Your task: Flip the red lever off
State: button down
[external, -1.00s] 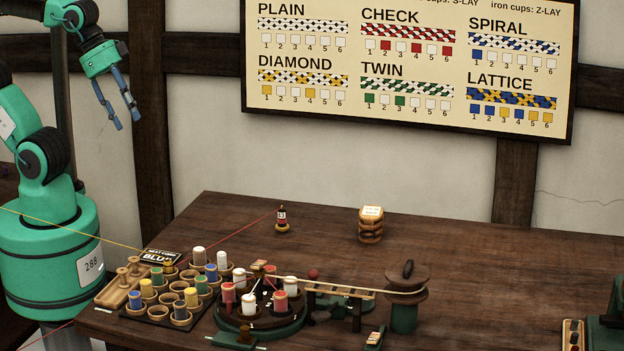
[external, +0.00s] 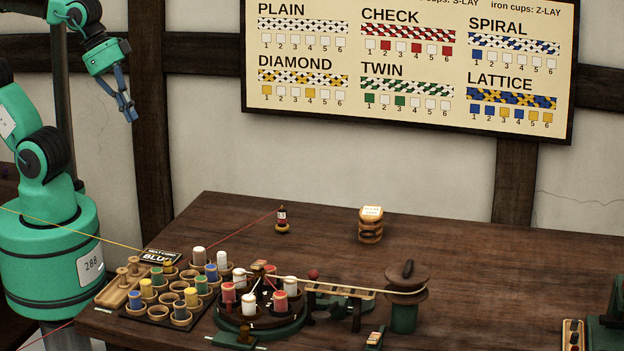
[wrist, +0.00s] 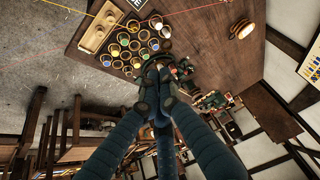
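A small red ball-shaped knob (external: 313,274), which looks like the red lever's end, stands on the table behind the round green-based bobbin machine (external: 262,312). Its shaft is too small to make out. My gripper (external: 130,117) is high at the upper left, in front of the wall and well away from the knob. Its blue fingers are together with nothing seen between them. In the wrist view the fingers (wrist: 155,74) meet and hide part of the machine behind them. I cannot make out the knob there.
A cup rack (external: 158,313) with coloured bobbins stands left of the machine. A wooden reel (external: 406,278) stands to its right. A red bobbin (external: 282,220) and a rope coil (external: 370,226) sit farther back. Thin threads cross the left side. The table's right middle is clear.

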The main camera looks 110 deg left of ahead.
jog(key=w+d+m+g+y+p, duration=0.1)
jog(key=w+d+m+g+p, duration=0.2)
jog(key=w, duration=1.2)
jog(key=w+d+m+g+y+p, duration=0.15)
jog(key=w+m, duration=0.35)
jog(key=w, duration=0.9)
jog(key=w+d+f+m+p, duration=0.35)
jog(key=w+f, duration=0.45)
jog(key=w, duration=0.4)
jog(key=m+g+y+p, duration=0.1)
jog(key=m+g+y, duration=0.1)
jog(key=m, duration=0.2)
send_near(314, 275)
jog(key=shift+w+d+r, duration=0.15)
jog(key=shift+d+r, duration=0.15)
jog(key=shift+d, duration=0.45)
jog(key=shift+w+d+r, duration=0.1)
jog(key=shift+d+r, duration=0.2)
jog(key=shift+d, duration=0.45)
jog(key=shift+f, duration=0.1)
jog(key=shift+b+x, duration=0.6)
jog(key=shift+x, duration=4.35)
jog(key=shift+w, duration=0.15)
jog(key=shift+a+r+h+p, duration=0.15)
jog(key=shift+r+h+p, duration=0.05)
jog(key=shift+h+p, duration=0.2)
